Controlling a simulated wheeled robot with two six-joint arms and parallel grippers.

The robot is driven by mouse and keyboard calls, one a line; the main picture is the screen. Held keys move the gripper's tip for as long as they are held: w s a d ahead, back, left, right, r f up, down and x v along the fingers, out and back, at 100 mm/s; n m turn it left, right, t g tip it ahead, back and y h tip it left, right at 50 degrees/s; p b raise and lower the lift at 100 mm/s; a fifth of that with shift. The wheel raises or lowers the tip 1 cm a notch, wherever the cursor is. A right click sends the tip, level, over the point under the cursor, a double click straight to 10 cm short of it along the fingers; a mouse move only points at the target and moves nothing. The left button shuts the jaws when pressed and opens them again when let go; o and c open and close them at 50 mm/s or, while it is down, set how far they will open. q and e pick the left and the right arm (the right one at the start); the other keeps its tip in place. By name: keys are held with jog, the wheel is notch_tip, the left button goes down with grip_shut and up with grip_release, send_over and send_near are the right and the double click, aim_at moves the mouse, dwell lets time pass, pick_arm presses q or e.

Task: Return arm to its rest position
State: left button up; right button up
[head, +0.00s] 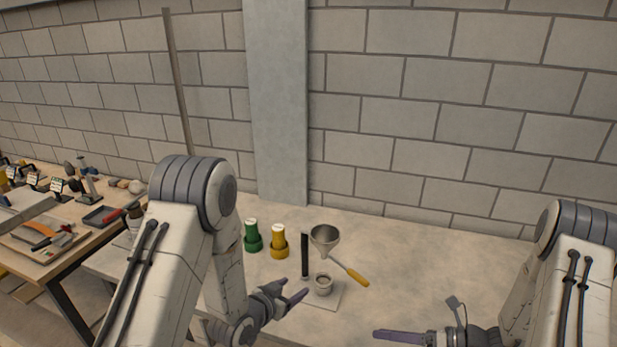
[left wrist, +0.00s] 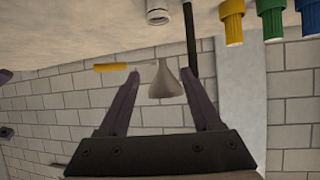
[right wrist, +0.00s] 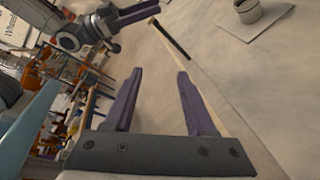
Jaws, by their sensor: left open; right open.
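My left gripper (head: 294,288) is open and empty, low over the bench just left of a small stand with a cup. In the left wrist view its two fingers (left wrist: 160,74) are apart, with a grey funnel (left wrist: 166,84) showing beyond the gap. My right gripper (head: 400,336) is at the lower right of the head view, over the bench and apart from the stand. In the right wrist view its fingers (right wrist: 160,73) are open with nothing between them. Part of the right gripper is cut off by the lower edge of the head view.
A tool table (head: 67,262) is at left. The bench's right half is mostly clear.

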jog(key=s+a+r+n+g+h+b, duration=0.1)
jog(key=s+a+r+n+g+b, duration=0.15)
jog(key=s+a+n+g, duration=0.45)
pick_arm(q)
jog(key=s+r+g+y+b, duration=0.1)
jog(key=s+r+g+b, duration=0.1)
jog(key=s, duration=0.8)
jog(key=s+r+g+y+b, duration=0.2)
jog(key=s+g, duration=0.3)
jog(key=s, duration=0.6)
jog(key=s+r+m+g+y+b, duration=0.1)
jog(key=s+g, duration=0.3)
jog(key=s, duration=0.6)
jog(key=shift+s+a+r+y+b, duration=0.25)
jog(key=shift+r+y+b, duration=0.35)
jog(key=shift+b, duration=0.25)
pick_arm(e)
jog(key=s+a+r+n+h, duration=0.1)
jog(key=s+n+h, duration=0.3)
jog(key=n, duration=0.7)
jog(key=s+a+r+n+t+h, duration=0.1)
jog(key=s+a+r+n+h, duration=0.1)
jog(key=n, duration=0.8)
jog(key=s+a+r+n+h, duration=0.2)
jog(key=s+n+h, duration=0.4)
jog(key=n, duration=0.5)
jog(key=shift+s+a+n+t, duration=0.15)
jog(key=shift+a+n+t, duration=0.15)
jog(key=shift+a, duration=0.3)
